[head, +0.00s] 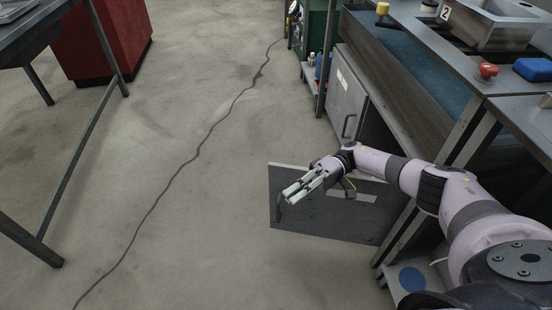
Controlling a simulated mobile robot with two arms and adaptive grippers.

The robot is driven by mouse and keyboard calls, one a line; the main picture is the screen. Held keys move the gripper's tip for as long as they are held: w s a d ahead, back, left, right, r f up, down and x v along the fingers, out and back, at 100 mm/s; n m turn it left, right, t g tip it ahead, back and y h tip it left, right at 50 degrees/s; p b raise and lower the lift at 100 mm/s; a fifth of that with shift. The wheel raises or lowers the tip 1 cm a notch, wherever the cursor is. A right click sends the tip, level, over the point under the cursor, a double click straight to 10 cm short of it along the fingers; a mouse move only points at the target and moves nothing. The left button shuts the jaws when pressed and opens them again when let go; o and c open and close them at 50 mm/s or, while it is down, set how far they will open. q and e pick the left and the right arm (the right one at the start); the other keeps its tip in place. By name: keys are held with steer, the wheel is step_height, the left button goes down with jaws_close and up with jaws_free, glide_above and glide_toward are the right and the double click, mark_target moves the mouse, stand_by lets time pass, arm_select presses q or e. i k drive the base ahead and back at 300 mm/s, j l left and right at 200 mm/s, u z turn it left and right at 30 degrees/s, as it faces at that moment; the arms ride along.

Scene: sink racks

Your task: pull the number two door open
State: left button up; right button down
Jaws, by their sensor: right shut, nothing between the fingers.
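A grey cabinet door (330,218) stands swung out into the aisle, away from the bench on the right. Its dark handle (280,211) is near the free edge, and a pale strip on its face is partly hidden by my arm. A second grey door (345,95) farther along looks closed, with a curved handle. A label reading 2 (445,13) sits by the sink above; I cannot read a number on either door. My right gripper (292,193) is shut and empty, in front of the open door in the picture. My left gripper is not in view.
The bench holds a sink (505,22), a red button (488,71) and a blue object (534,69). A black cable (185,163) runs across the floor. A table leg (30,240) and a red cabinet (100,40) stand left.

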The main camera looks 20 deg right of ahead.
mark_target(368, 220)
steer(key=i+l, duration=0.65)
steer(key=i, duration=0.15)
